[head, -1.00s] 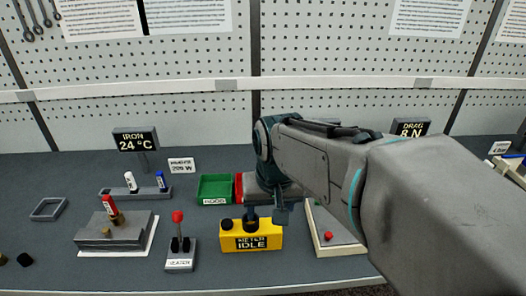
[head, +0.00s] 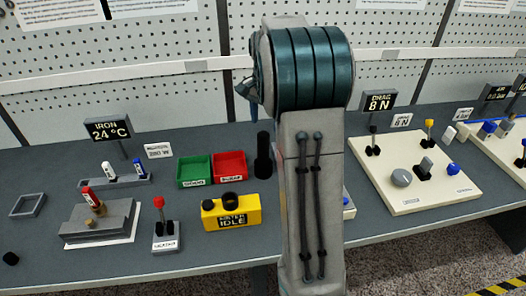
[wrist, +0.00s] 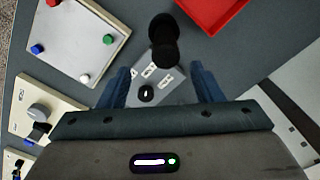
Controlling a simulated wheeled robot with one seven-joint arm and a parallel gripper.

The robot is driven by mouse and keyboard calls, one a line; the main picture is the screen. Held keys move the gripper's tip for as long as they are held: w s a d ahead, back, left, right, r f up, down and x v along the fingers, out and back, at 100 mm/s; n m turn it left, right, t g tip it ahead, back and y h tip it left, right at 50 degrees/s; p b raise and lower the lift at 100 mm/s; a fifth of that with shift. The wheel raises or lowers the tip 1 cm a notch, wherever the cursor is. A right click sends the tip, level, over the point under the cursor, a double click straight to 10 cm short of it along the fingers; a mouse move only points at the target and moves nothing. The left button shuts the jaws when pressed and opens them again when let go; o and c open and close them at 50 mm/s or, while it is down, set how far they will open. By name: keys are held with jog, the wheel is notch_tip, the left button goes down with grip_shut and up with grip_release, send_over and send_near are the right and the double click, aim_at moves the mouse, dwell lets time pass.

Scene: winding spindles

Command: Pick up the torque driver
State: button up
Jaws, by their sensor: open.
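An upright black cylindrical tool, which looks like the torque driver (head: 263,155), stands right of the red bin in the head view. In the wrist view the black tool (wrist: 164,42) is at the top centre, seen from above, just beyond my fingertips. My gripper (wrist: 160,87) is open, with its two blue fingers apart and nothing held. A grey plate with white labels (wrist: 165,82) lies below and between the fingers. In the head view my raised arm hides most of the gripper, and the tool's lower end is partly unclear.
A red bin (head: 230,168) and green bin (head: 194,171) stand left of the tool. A yellow meter (head: 231,213) is in front. A cream board with knobs (head: 440,185) lies to the right. A pegboard wall rises behind the bench.

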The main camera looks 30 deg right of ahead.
aim_at(263, 146)
notch_tip(263, 146, down, 6)
jog(key=shift+w+a+f+p, duration=0.15)
jog(key=shift+f+p, duration=0.25)
jog(key=shift+f, duration=0.9)
jog(key=shift+w+a+f+p, duration=0.15)
jog(key=shift+f+p, duration=0.25)
jog(key=shift+f, duration=0.85)
jog(key=shift+d, duration=0.1)
jog(key=c, duration=1.2)
jog(key=shift+o, duration=0.2)
jog(key=shift+r, duration=0.1)
